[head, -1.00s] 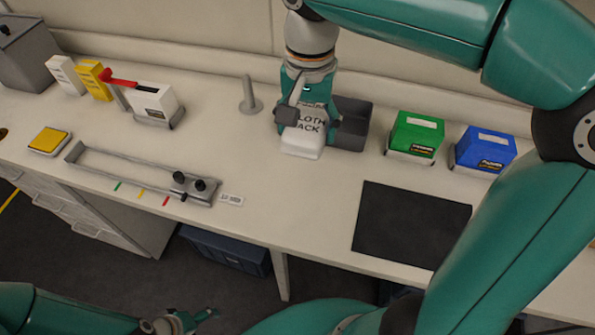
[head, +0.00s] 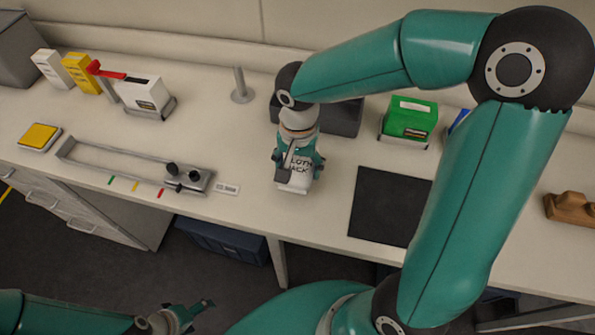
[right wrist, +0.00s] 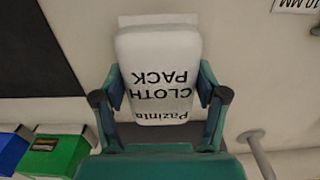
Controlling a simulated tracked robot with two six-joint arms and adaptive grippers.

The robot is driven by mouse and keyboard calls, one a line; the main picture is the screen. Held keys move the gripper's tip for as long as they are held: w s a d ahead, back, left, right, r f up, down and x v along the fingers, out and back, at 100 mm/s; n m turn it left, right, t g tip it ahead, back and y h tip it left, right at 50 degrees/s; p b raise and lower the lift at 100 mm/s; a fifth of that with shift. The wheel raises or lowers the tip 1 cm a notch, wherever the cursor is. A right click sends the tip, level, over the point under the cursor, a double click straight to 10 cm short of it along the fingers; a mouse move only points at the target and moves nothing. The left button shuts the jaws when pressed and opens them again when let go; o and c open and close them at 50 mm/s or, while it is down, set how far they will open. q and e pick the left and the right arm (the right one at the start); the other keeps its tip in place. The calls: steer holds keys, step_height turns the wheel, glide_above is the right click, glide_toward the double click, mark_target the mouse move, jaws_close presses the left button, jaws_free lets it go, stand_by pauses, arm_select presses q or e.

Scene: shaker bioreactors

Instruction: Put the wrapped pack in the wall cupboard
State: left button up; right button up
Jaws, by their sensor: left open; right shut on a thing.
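The wrapped pack (head: 298,184) is white and reads "CLOTH PACK". My right gripper (head: 297,165) is shut on it, over the front part of the bench in the head view; I cannot tell its height above the bench. In the right wrist view the pack (right wrist: 158,60) sits between the two fingers of the right gripper (right wrist: 160,97), its print upside down. My left gripper (head: 196,312) is open and empty, low in front of the bench at the bottom of the head view. The wall cupboard is not in view.
A grey bin (head: 345,122) stands behind the pack, partly hidden by my right arm. Green (head: 409,118) and white (head: 140,92) boxes stand on the bench. A grey post (head: 239,85), dark mat (head: 385,205) and grey rail fixture (head: 120,165) are also there.

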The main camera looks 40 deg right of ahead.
mark_target(298, 174)
steer(key=shift+f, duration=1.5)
steer(key=shift+f, duration=0.15)
steer(key=o, duration=1.2)
steer(key=shift+c, duration=0.2)
